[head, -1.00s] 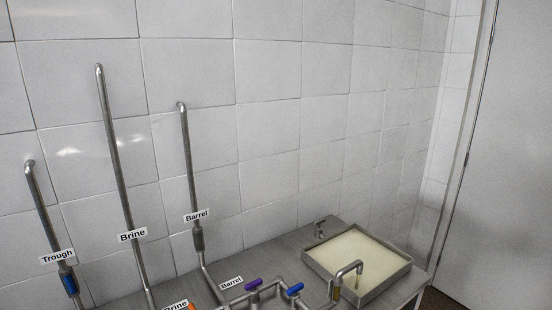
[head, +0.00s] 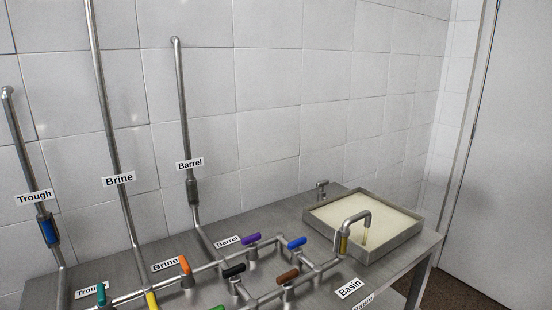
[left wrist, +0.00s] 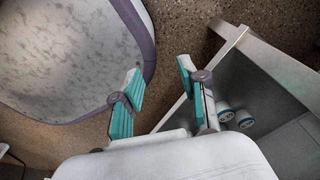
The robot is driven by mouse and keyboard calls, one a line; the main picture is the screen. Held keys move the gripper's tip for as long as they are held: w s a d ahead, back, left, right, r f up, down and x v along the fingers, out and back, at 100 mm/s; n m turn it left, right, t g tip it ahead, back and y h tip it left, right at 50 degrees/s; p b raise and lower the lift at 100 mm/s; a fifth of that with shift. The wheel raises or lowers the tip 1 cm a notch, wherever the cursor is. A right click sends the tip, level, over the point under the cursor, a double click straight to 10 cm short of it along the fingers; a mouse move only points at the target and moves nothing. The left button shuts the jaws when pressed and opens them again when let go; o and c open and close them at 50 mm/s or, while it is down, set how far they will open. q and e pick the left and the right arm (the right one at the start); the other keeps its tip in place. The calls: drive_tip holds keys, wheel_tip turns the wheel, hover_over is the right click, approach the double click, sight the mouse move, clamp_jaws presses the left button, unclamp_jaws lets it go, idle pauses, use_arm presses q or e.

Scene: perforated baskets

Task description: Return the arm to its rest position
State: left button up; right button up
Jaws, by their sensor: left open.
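My left gripper (left wrist: 160,82) shows in the left wrist view, with its two teal-padded fingers spread apart. Nothing is between the fingers. Speckled brown floor lies beyond the fingertips. Neither gripper and neither arm shows in the head view, and my right gripper is in no view.
In the head view a steel bench (head: 240,229) carries pipes with coloured valves, including a purple valve (head: 251,239) and a blue valve (head: 297,243). A basin (head: 388,251) of pale liquid stands at its right. In the wrist view a metal frame (left wrist: 200,75) is close right of the fingers.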

use_arm(q)
drive_tip(key=s+f, duration=0.3)
drive_tip(key=shift+s+a+f+b, duration=0.15)
drive_tip(key=shift+s+a+b, duration=0.05)
drive_tip(key=shift+a+b, duration=0.15)
idle(0.5)
